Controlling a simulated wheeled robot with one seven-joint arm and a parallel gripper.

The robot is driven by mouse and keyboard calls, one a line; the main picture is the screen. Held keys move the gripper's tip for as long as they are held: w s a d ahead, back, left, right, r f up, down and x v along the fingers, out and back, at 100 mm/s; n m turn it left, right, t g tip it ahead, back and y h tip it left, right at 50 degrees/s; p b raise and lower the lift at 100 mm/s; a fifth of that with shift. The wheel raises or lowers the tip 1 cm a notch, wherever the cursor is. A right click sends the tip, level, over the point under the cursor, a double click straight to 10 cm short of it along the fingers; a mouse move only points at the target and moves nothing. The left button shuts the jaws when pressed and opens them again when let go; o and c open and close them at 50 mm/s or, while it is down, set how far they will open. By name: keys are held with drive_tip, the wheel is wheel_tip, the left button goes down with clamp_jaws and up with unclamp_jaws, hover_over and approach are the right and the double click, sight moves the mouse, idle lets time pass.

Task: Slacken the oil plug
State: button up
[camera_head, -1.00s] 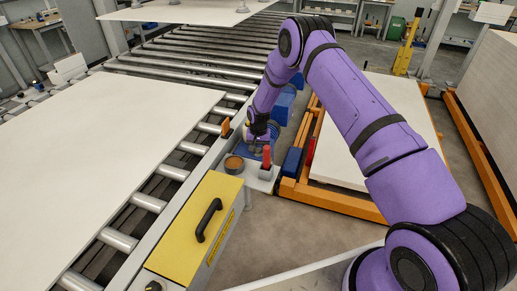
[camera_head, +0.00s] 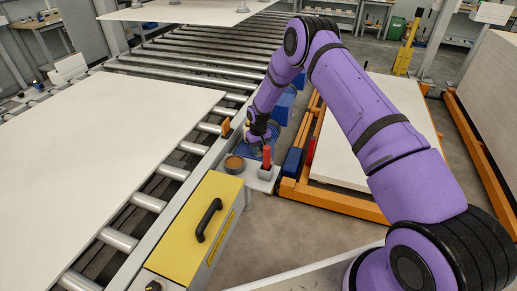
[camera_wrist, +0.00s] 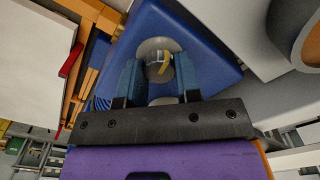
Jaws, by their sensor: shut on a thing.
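The oil plug (camera_wrist: 158,66) shows in the wrist view as a small round metal piece with a yellow mark, set in a pale round area on a blue housing (camera_wrist: 210,45). My gripper (camera_wrist: 158,78) has one blue-grey finger on each side of it and is shut on it. In the head view my gripper (camera_head: 262,142) is low beside the conveyor, over the blue housing (camera_head: 249,152). The plug itself cannot be made out there.
A brown round dish (camera_head: 234,163) and a red-handled item in a grey holder (camera_head: 266,171) stand close to my gripper. A yellow cabinet (camera_head: 187,245) with a black handle is nearer. Roller conveyor (camera_head: 215,50) lies left, and an orange frame with a white board stack (camera_head: 355,165) right.

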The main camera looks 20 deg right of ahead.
drive_tip(key=shift+n, duration=0.3)
drive_tip(key=o, duration=0.9)
wheel_tip(320, 180, up, 11)
drive_tip(key=shift+f, duration=0.1)
idle(0.4)
